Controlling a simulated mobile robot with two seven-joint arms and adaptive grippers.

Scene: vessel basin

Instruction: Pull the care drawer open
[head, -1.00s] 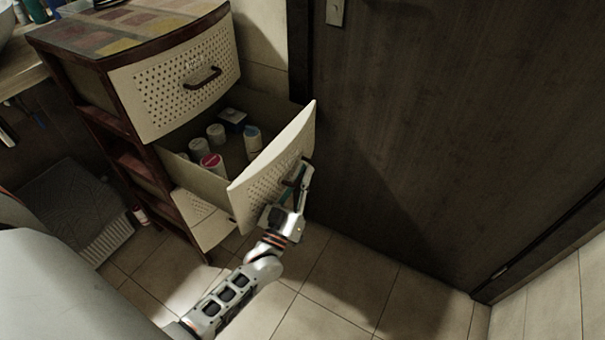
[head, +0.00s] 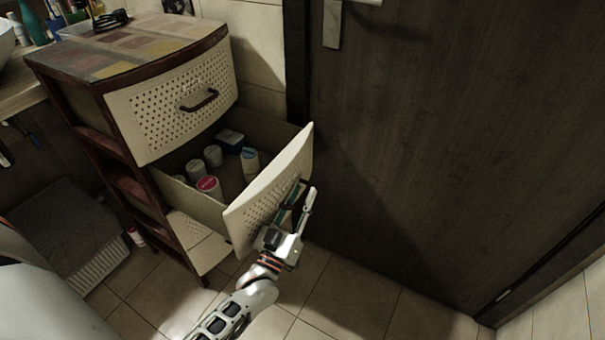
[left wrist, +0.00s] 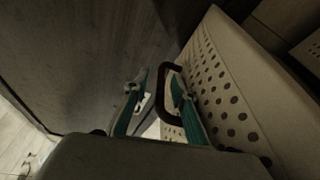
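The care drawer (head: 262,195) is the middle drawer of the cabinet, with a pale perforated front. It stands well pulled out, and its inside with several small containers (head: 208,187) shows in the head view. Its dark handle (left wrist: 168,80) is on the front face. My left gripper (head: 301,196) is at this handle, and in the left wrist view (left wrist: 158,80) its two green-padded fingers stand apart. The handle lies between them, with a gap to the left finger; the right finger is close to the handle and the drawer front. Contact is unclear. My right gripper is not in view.
The cabinet's top drawer (head: 170,105) is shut above. A lower drawer (head: 200,240) sits beneath the open one. A dark door (head: 440,130) stands close to the right of the open drawer. Tiled floor (head: 350,285) in front is clear.

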